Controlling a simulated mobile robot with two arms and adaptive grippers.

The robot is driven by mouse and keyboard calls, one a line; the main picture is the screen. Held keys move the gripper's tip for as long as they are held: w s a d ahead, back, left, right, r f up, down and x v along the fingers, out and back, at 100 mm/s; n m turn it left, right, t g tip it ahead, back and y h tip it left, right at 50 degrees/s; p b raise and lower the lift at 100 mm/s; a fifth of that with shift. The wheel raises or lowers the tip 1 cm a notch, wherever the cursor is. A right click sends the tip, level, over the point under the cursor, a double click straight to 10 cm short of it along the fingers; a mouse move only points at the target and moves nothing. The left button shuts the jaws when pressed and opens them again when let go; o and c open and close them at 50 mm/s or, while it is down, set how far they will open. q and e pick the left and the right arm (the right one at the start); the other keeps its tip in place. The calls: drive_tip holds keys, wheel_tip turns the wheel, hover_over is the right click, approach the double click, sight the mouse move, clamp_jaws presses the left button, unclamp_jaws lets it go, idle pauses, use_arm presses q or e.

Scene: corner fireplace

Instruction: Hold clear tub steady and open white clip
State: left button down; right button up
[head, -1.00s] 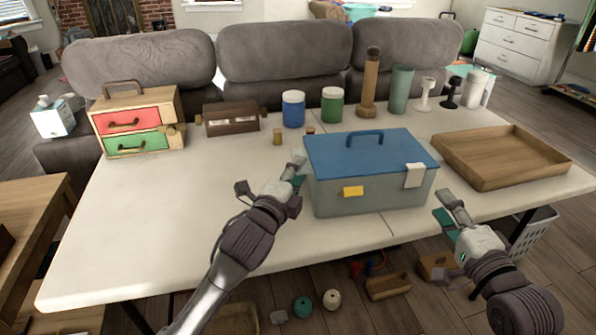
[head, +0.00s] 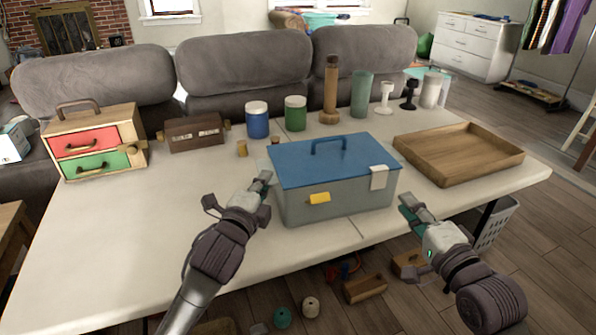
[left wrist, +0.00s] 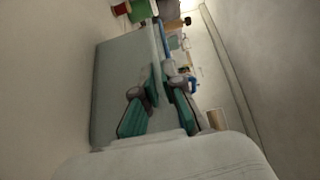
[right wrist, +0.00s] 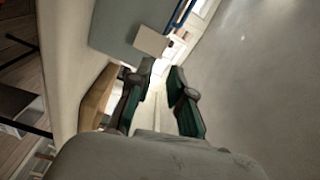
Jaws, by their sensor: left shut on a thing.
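The clear tub (head: 340,205) looks grey and stands on the white table under a blue lid (head: 345,160) with a handle. The white clip (head: 379,177) lies flat over the lid's edge at the front right; it also shows in the right wrist view (right wrist: 151,40). A yellow clip (head: 318,198) sits at the front left. My left gripper (head: 264,182) is shut on the tub at its left end; the exact contact is hard to see. My right gripper (head: 412,208) is open and empty, just off the tub's right front corner, below and apart from the white clip.
A wooden tray (head: 460,160) stands close right of the tub. A blue jar (head: 257,122), a green jar (head: 295,116) and several upright items stand behind. A drawer box (head: 95,145) is at the left. The front left of the table (head: 110,250) is clear.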

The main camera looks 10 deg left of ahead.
drive_tip(key=shift+w, duration=0.1)
clamp_jaws()
drive_tip(key=w+a+r+n+g, duration=0.1)
drive_tip(key=w+a+n+g, duration=0.1)
drive_tip(key=a, duration=0.3)
drive_tip(key=w+a+r+n+g+y, duration=0.1)
drive_tip(key=w+a+r+n+g, duration=0.1)
drive_tip(key=a+g, duration=0.3)
drive_tip(key=w+a+r+n+g+y, duration=0.1)
drive_tip(key=w+a+r+n+g, duration=0.1)
drive_tip(key=a+n+g, duration=0.2)
drive_tip(key=shift+w+a+r, duration=0.1)
drive_tip(key=shift+w+a, duration=0.1)
drive_tip(key=shift+a, duration=0.3)
drive_tip(key=shift+w+a+r, duration=0.1)
drive_tip(key=shift+w+a, duration=0.05)
drive_tip(key=shift+a, duration=0.35)
drive_tip(key=r+n+g+h, duration=0.1)
drive_tip(key=w+r+n+g+h, duration=0.1)
drive_tip(key=n, duration=0.1)
drive_tip(key=shift+w+a, duration=0.15)
drive_tip(key=shift+w, duration=0.1)
use_arm(q)
drive_tip(key=shift+f, duration=0.1)
use_arm(e)
drive_tip(key=w+d+r+n+h, duration=0.4)
drive_tip(key=w+d+r+h, duration=0.1)
drive_tip(key=d, duration=0.5)
drive_tip(key=shift+n+h, duration=0.4)
drive_tip(key=shift+h, duration=0.1)
